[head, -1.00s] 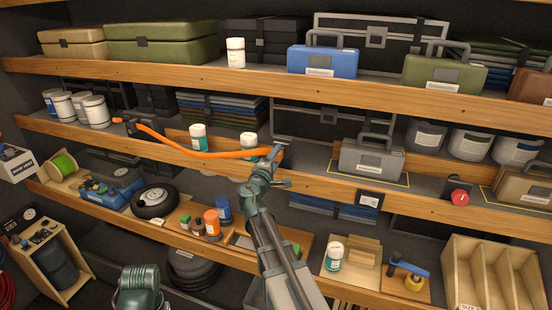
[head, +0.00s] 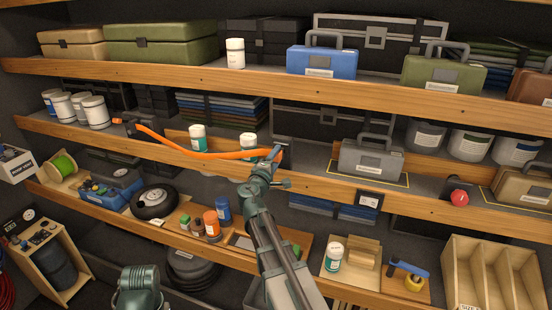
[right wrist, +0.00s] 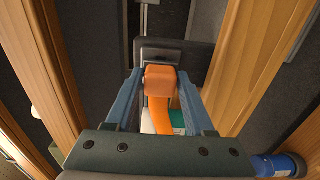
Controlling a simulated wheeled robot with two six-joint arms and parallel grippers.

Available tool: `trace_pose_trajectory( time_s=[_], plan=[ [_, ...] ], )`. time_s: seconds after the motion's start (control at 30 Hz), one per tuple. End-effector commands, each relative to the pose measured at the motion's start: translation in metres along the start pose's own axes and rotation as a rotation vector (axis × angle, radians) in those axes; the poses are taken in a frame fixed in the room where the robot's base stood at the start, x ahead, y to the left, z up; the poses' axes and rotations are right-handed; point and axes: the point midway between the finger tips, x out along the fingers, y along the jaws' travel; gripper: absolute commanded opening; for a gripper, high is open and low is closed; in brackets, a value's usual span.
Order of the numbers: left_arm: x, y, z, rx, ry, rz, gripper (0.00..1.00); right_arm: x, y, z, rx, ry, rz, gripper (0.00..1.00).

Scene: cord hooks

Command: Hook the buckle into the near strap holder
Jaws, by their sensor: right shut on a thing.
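An orange strap (head: 190,150) sags along the front of the middle shelf, from a dark holder (head: 128,126) at the left to my right gripper (head: 270,160). My right gripper is shut on the strap's near end, the buckle, whose orange block (right wrist: 160,78) sits between the fingertips in the right wrist view. The near strap holder, a dark plate (head: 286,148), stands at the shelf edge just beyond the gripper. In the wrist view the holder (right wrist: 195,58) lies right behind the buckle; whether they touch or are hooked I cannot tell. My left gripper is not in view.
White-and-green bottles (head: 198,138) stand behind the strap. A grey case (head: 370,160) is right of the holder, and a red knob (head: 460,197) sits farther right on the shelf edge. The wooden shelf fronts (head: 330,178) run close below the gripper.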

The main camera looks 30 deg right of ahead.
Motion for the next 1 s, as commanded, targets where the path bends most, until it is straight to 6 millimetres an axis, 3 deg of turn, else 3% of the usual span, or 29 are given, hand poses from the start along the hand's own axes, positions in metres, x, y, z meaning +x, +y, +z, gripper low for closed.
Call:
trace_pose_trajectory(
  time_s=[1.0],
  plan=[
    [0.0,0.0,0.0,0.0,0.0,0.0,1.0,0.0079,0.0001,0.0,0.0,-0.001,0.0,0.0]
  ],
)
